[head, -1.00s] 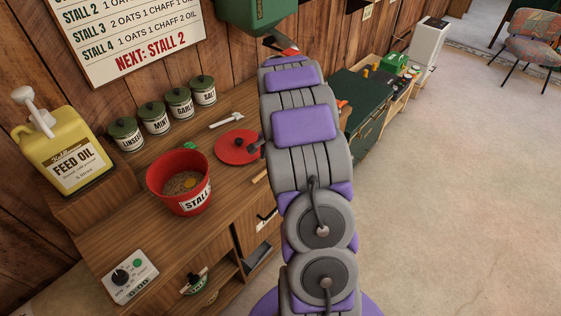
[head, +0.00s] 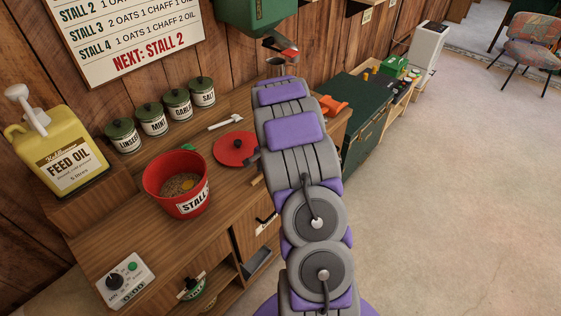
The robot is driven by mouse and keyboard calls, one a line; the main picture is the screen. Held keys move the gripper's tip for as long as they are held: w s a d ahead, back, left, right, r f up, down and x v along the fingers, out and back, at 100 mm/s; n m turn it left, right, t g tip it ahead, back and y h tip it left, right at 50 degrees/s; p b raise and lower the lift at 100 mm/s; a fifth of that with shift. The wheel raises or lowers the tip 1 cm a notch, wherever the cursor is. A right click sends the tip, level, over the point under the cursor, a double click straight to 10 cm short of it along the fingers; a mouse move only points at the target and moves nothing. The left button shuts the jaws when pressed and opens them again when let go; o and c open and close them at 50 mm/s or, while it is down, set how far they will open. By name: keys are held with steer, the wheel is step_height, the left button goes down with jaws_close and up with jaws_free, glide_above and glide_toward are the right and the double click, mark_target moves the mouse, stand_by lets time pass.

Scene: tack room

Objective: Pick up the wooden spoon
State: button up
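My arm runs up the middle of the head view. No whole wooden spoon shows. A short tan wooden piece (head: 257,181) sticks out at the left side of my arm near the bench's front edge; it may be the spoon's handle, but the rest is hidden behind my arm.
A red bucket (head: 163,185) of feed, a red lid (head: 232,149) and a white scoop (head: 226,122) are on the wooden bench (head: 125,225). Feed oil (head: 62,160) and several canisters stand behind. An orange object (head: 333,105) lies right of my arm. Open floor (head: 430,190) is at right.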

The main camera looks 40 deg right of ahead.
jaws_close()
stand_by(0.4)
steer(key=shift+r, duration=0.55)
step_height(320, 180, up, 3)
steer(key=shift+f+p, duration=0.1)
steer(key=shift+p, duration=0.7)
steer(key=s+a+p, duration=0.1)
steer(key=s+a, duration=0.3)
steer(key=s, duration=0.2)
steer(key=s+a+r+p, duration=0.1)
steer(key=s+a, duration=0.4)
steer(key=s, duration=0.2)
steer(key=shift+s, duration=0.15)
steer(key=shift+r+p, duration=0.1)
steer(key=shift+p, duration=0.2)
